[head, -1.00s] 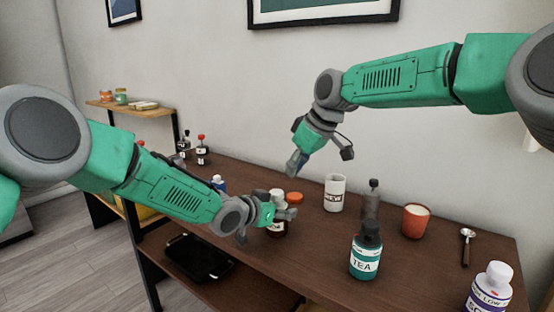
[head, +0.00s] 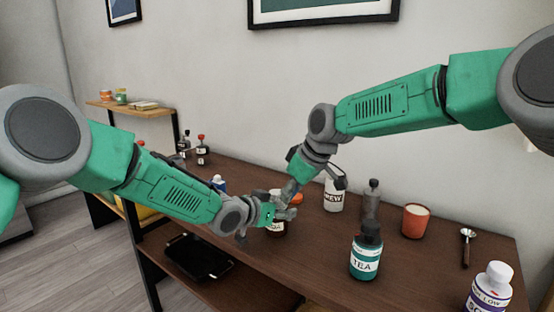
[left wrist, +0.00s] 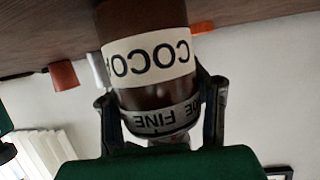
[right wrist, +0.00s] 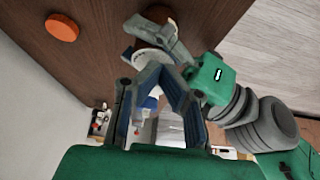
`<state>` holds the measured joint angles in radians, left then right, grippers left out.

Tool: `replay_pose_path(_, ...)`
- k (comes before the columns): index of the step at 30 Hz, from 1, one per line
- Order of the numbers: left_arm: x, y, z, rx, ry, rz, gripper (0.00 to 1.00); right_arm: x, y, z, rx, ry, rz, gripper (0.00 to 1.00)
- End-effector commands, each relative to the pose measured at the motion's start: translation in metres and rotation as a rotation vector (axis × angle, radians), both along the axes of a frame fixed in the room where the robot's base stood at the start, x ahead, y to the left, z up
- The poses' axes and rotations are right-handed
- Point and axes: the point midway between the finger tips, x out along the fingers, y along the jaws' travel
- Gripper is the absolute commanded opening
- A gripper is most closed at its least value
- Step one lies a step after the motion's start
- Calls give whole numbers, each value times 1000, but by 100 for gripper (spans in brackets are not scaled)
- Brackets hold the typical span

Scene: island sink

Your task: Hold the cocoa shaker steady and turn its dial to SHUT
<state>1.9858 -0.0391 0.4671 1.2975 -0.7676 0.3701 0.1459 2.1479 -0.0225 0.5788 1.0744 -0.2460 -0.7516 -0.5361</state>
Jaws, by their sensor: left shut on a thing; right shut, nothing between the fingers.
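The cocoa shaker (head: 277,230) is a dark brown jar standing on the brown table. In the left wrist view it appears upside down, with a white COCOA label (left wrist: 150,62) and a grey lettered dial ring (left wrist: 160,118) reading FINE in part. My left gripper (head: 284,213) is shut on the shaker, with a finger (left wrist: 212,110) on each side near the ring. My right gripper (head: 287,194) is shut and empty, tilted down just above the shaker's top. The white top (right wrist: 150,60) shows beyond its fingers (right wrist: 157,78); I cannot tell whether they touch it. SHUT is not readable.
An orange lid (right wrist: 62,27) lies close behind the shaker. A spoon (head: 467,247) lies farther right.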

Motion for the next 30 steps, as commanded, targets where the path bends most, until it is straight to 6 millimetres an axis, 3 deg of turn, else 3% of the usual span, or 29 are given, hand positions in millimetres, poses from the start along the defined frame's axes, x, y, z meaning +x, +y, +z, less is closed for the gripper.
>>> replay_pose_path(30, 0, -1, 0, 0, 0, -1, 10, 5, 5, 0, 1, -1, 0, 0)
